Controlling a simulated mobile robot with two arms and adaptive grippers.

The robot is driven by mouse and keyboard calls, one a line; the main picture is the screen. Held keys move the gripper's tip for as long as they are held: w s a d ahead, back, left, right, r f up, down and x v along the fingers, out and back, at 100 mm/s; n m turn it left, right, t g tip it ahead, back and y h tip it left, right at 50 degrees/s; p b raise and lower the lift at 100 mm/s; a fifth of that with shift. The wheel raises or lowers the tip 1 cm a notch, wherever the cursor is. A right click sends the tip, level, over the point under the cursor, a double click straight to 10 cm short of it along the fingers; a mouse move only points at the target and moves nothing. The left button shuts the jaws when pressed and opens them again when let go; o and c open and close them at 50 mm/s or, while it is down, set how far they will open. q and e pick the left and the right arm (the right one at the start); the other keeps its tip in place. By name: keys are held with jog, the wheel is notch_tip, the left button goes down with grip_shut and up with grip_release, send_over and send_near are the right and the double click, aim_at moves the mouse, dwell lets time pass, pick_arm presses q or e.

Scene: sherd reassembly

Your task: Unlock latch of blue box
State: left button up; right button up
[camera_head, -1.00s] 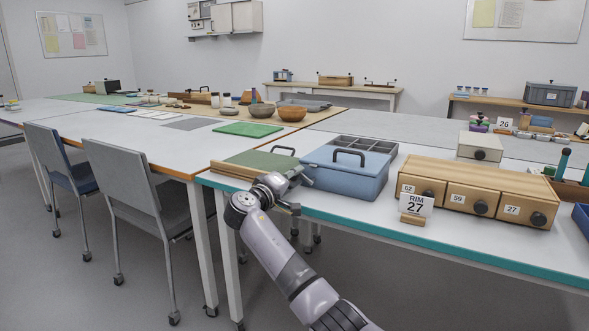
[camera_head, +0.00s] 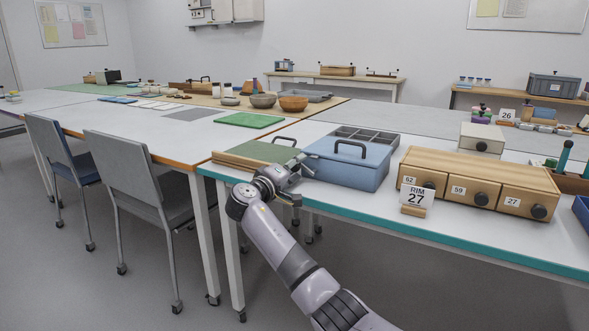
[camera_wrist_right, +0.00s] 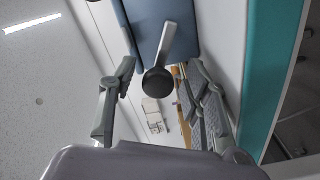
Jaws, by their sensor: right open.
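The blue box (camera_head: 349,172) with a dark handle on its lid sits at the front edge of the near table. My right gripper (camera_head: 297,181) is at the box's left side, open. In the right wrist view the blue box (camera_wrist_right: 150,20) is at the top. A light grey lever with a round black knob (camera_wrist_right: 158,82), apparently the latch, stands out from it. The knob appears between the two spread fingers (camera_wrist_right: 158,95), with gaps on both sides; I cannot tell its depth. The lever is hidden in the head view. My left gripper is not in view.
A green-topped board (camera_head: 258,153) lies left of the box. A grey compartment tray (camera_head: 367,135) is behind. Two chairs (camera_head: 140,180) stand at left.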

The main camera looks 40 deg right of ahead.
jog(key=v, duration=1.2)
jog(key=shift+f, duration=0.1)
